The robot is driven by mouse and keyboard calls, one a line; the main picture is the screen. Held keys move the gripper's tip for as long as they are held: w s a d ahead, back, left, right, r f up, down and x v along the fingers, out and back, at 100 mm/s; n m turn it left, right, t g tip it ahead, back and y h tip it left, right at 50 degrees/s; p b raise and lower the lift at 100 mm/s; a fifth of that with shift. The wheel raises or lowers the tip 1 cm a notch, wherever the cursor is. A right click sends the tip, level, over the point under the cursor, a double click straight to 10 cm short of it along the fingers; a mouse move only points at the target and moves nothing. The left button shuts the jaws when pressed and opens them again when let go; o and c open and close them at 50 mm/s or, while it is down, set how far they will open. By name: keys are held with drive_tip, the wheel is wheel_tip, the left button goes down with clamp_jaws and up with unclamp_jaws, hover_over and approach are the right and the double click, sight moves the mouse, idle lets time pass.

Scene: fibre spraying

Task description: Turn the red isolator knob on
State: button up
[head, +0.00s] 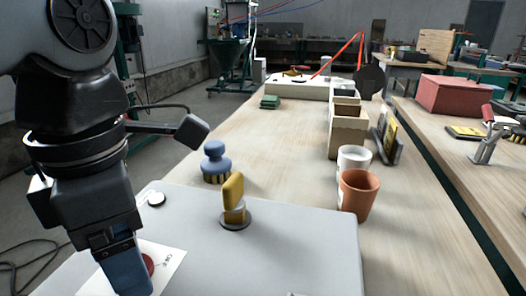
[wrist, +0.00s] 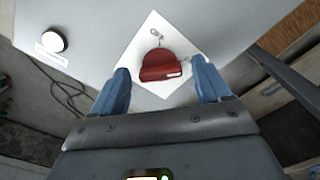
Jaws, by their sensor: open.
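The red isolator knob (wrist: 158,66) sits on a white square plate (wrist: 143,38) with small markings, on the grey panel. In the wrist view my gripper (wrist: 163,80) is open, with one blue finger on each side of the knob's near part. I cannot tell whether the fingers touch it. In the head view my gripper (head: 130,268) points down over the panel at the lower left and hides most of the red knob (head: 148,263); only a red edge shows beside a finger. The white plate (head: 165,262) shows there too.
The grey panel (head: 300,235) also carries a yellow knob (head: 233,190) and a white button (head: 156,199). A blue-handled brush (head: 215,160), a terracotta pot (head: 357,194), a white cup (head: 353,158) and open boxes (head: 347,133) stand behind it on the bench.

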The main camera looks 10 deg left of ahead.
drive_tip(key=shift+r, duration=0.1)
drive_tip(key=shift+r, duration=3.8)
